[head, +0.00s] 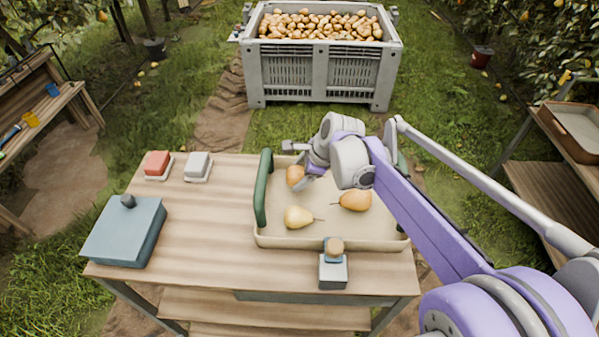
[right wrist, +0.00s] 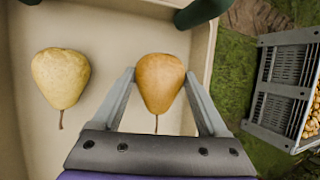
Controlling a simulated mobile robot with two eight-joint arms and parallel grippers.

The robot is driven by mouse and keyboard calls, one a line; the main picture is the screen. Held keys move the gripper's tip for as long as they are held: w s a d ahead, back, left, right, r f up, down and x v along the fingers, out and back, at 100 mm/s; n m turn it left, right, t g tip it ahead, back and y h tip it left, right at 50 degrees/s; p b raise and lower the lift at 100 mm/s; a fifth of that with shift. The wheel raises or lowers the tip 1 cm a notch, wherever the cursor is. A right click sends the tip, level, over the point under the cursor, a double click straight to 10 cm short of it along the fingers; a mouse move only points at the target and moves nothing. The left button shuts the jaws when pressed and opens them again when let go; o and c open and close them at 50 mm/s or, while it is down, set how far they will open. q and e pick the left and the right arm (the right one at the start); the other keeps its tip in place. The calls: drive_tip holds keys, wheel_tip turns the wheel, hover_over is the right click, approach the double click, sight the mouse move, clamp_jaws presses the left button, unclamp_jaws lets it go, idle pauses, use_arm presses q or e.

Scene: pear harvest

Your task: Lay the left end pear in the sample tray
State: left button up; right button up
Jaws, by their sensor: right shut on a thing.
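The sample tray (head: 330,243) is a shallow beige tray with green handles on the table. My right gripper (head: 305,180) is over its far left part, shut on an orange-brown pear (head: 294,175). The right wrist view shows this pear (right wrist: 160,84) between the two fingers, stem toward the gripper, inside the tray walls. I cannot tell whether it touches the tray floor. A pale yellow pear (head: 298,217) lies in the tray nearer the front; it also shows in the right wrist view (right wrist: 60,78). Another orange-brown pear (head: 355,201) lies at the right. My left gripper is not in view.
A pear-filled crate (head: 285,72) stands behind.

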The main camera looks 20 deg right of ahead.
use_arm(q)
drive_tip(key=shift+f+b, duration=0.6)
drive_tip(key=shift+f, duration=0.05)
use_arm(e)
drive_tip(key=shift+f, duration=0.95)
